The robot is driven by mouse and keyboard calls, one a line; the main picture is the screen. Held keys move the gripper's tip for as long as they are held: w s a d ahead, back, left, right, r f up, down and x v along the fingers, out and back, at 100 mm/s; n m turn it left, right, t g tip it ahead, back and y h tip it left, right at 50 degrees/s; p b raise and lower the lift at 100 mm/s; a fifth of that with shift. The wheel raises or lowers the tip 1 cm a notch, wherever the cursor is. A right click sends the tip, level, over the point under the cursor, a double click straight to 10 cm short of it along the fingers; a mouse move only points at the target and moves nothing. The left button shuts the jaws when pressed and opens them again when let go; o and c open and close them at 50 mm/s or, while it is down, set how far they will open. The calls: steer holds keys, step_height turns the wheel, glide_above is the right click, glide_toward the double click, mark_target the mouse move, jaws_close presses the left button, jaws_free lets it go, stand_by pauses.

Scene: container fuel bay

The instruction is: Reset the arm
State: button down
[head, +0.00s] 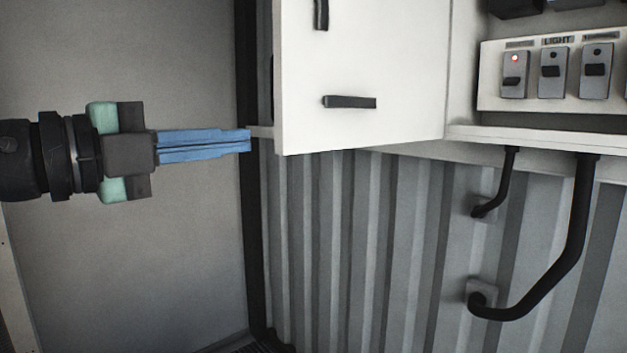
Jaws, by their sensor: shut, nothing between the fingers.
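My gripper (249,140) reaches in from the left edge of the head view, held level and pointing right. Its two blue fingers lie together along their length, with nothing between them. The fingertips are close to the lower left edge of the white cabinet door (375,65) in the picture. I cannot tell whether they touch it or how far apart in depth they are.
The white door has a black handle (350,102). A switch panel (535,105) labelled LIGHT sits at the upper right, its left switch (514,75) showing a red lamp. Black pipes (575,230) run below. Corrugated wall (370,250) stands behind; plain wall (130,280) is left.

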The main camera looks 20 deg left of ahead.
steer(key=w+d+f+n+t+y, duration=0.1)
steer(key=w+d+n+t+y, duration=0.45)
steer(key=d+n, duration=0.6)
steer(key=s+d+r+n+t+y, duration=0.2)
steer(key=s+d+n+t, duration=0.1)
steer(key=s+n, duration=0.3)
steer(key=s+d+r+n+t+y, duration=0.2)
steer(key=s+d+r+n+t, duration=0.1)
steer(key=s+d+n, duration=0.2)
steer(key=s+n, duration=0.2)
steer(key=s, duration=0.2)
steer(key=shift+d+r+t, duration=0.15)
steer(key=shift+d+t, duration=0.2)
